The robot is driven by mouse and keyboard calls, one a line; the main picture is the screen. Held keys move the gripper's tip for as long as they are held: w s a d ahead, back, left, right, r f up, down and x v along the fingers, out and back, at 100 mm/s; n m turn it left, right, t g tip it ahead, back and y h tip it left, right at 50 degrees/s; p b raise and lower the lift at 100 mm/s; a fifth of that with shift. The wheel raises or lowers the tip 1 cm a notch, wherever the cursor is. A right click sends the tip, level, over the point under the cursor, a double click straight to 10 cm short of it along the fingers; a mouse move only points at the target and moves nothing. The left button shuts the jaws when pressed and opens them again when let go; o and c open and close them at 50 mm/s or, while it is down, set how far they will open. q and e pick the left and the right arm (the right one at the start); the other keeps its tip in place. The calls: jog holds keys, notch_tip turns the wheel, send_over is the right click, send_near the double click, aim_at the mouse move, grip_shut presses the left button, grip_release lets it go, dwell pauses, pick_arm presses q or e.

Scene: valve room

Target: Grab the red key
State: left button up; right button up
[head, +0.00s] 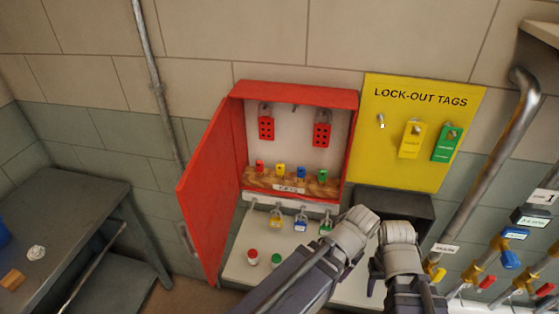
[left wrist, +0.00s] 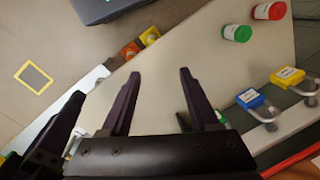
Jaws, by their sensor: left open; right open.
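The red key (head: 260,166) stands at the left end of the wooden key rack (head: 300,186) inside the open red cabinet (head: 297,92). Yellow (head: 280,170), blue (head: 301,173) and green (head: 322,175) keys stand to its right in the same row. My right gripper (head: 376,275) is at the lower right of the head view, below and well right of the keys, open with nothing seen in it. My left gripper (left wrist: 158,82) is open and empty in the left wrist view, over a pale surface. Its fingers are hidden in the head view. No key shows in the left wrist view.
The cabinet door (head: 207,185) is swung open to the left. Padlocks hang below the rack, including a blue one (left wrist: 250,98). Red (head: 252,257) and green (head: 277,260) capped pieces stand on the pale shelf. A dark box (head: 395,205) and pipes are right.

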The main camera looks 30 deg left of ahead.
pick_arm(q)
jog(key=w+a+r+n+t+y+p, duration=0.2)
jog(key=w+a+r+n+y+p, duration=0.3)
jog(key=w+a+r+n, duration=0.6)
jog(key=n+y+p, duration=0.3)
jog(key=n+y, duration=0.2)
jog(key=n, duration=0.3)
send_near(263, 163)
jog(key=b+x, duration=0.3)
jog(key=x, duration=0.3)
jog(key=shift+w, duration=0.15)
jog(key=shift+a+f, duration=0.15)
jog(key=shift+a, duration=0.15)
jog(key=shift+w+a+f+b, duration=0.1)
jog(key=shift+a+f+b, duration=0.15)
jog(key=shift+f+b, duration=0.1)
jog(key=b+x, duration=0.2)
jog(key=x, duration=0.2)
jog(key=shift+a+f, duration=0.1)
jog(key=shift+a, duration=0.15)
